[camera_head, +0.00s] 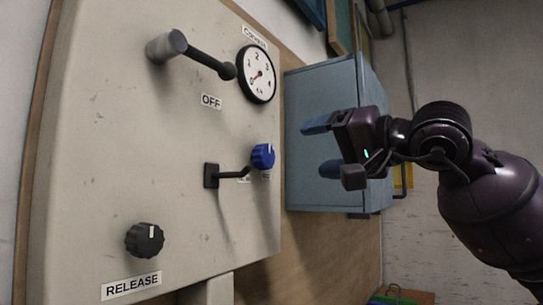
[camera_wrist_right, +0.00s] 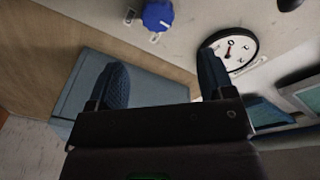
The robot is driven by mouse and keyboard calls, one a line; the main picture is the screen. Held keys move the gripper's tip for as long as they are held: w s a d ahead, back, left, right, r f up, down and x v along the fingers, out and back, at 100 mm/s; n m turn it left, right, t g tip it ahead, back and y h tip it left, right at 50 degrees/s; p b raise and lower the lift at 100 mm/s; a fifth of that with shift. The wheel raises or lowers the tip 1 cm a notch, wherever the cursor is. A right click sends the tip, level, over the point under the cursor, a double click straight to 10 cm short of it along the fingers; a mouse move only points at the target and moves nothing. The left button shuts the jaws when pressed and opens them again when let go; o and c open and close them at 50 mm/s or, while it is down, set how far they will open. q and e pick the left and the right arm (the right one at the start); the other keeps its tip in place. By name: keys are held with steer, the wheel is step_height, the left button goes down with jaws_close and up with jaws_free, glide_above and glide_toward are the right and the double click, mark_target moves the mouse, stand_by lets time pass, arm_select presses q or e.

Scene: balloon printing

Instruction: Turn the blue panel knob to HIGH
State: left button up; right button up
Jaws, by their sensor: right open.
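The blue knob (camera_head: 263,157) sits near the right edge of the pale panel (camera_head: 120,130), with a white pointer mark on its face. Small labels beside it are partly hidden and too small to read. The knob also shows at the top of the right wrist view (camera_wrist_right: 158,15). My right gripper (camera_head: 318,146) is open and empty, to the right of the knob and apart from it, in front of the blue-grey box. Its two blue fingers (camera_wrist_right: 163,80) are spread wide in the right wrist view. My left gripper is not in view.
On the panel are a black lever (camera_head: 208,60) by an OFF label, a round gauge (camera_head: 257,74), a small black crank-like lever (camera_head: 212,175) close to the blue knob, and a black knob (camera_head: 144,240) above a RELEASE label. A blue-grey box (camera_head: 300,95) stands beside the panel.

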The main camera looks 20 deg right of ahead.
mark_target(269, 155)
steer(key=shift+n, duration=0.4)
steer(key=p+x, duration=0.3)
steer(key=x, duration=0.6)
steer(key=shift+w+a+f, duration=0.1)
steer(key=shift+w+a, duration=0.05)
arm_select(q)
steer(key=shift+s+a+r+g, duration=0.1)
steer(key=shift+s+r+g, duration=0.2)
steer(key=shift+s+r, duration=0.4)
arm_select(e)
steer(key=shift+w+a, duration=0.35)
steer(key=shift+w, duration=0.3)
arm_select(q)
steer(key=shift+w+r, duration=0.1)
arm_select(e)
steer(key=c, duration=0.9)
